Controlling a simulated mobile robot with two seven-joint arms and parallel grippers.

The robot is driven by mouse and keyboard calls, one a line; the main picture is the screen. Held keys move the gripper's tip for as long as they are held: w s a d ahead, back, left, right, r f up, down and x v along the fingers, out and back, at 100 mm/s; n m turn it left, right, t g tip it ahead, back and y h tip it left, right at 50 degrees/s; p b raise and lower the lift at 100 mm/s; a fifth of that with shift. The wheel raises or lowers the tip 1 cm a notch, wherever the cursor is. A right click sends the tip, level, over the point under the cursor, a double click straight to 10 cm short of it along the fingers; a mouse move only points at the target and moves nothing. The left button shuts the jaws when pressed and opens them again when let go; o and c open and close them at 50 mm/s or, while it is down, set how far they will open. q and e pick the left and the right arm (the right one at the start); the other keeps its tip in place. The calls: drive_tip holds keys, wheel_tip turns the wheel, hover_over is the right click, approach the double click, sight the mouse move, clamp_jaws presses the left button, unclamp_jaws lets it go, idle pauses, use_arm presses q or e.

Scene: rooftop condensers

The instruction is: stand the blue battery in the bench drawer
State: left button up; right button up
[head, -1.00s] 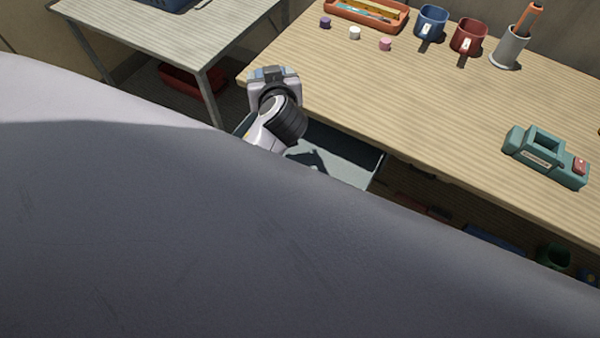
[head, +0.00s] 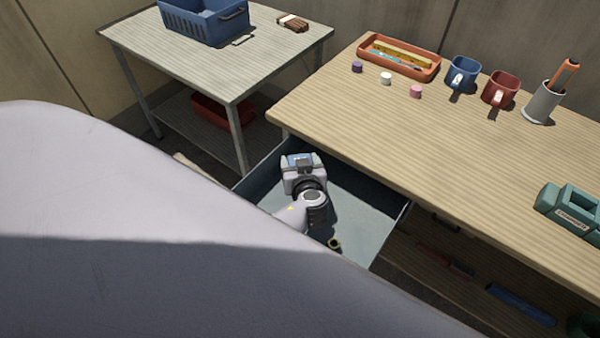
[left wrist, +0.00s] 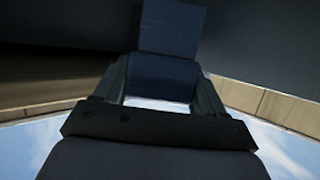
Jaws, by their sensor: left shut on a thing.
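My left gripper (head: 302,160) is over the far left part of the open bench drawer (head: 368,218), pointing toward its back. It is shut on the blue battery (head: 300,159), of which only a small blue patch shows between the fingers. In the left wrist view the battery (left wrist: 163,76) is a dark blue block between the two fingers. I cannot tell whether its lower end touches the drawer floor. The drawer is grey-blue inside, and its near side is hidden. My right gripper is not in view.
The wooden bench (head: 430,140) borders the drawer behind and right. A side table (head: 190,65) with a blue basket (head: 205,22) stands left. A large pale surface covers the lower left.

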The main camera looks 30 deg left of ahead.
use_arm(q)
drive_tip(key=shift+f+b, duration=0.4)
drive_tip(key=shift+f, duration=1.4)
drive_tip(key=shift+f+b, duration=0.2)
drive_tip(key=shift+b, duration=0.1)
drive_tip(key=o, duration=1.2)
drive_tip(key=shift+o, duration=0.2)
drive_tip(key=shift+r, duration=0.1)
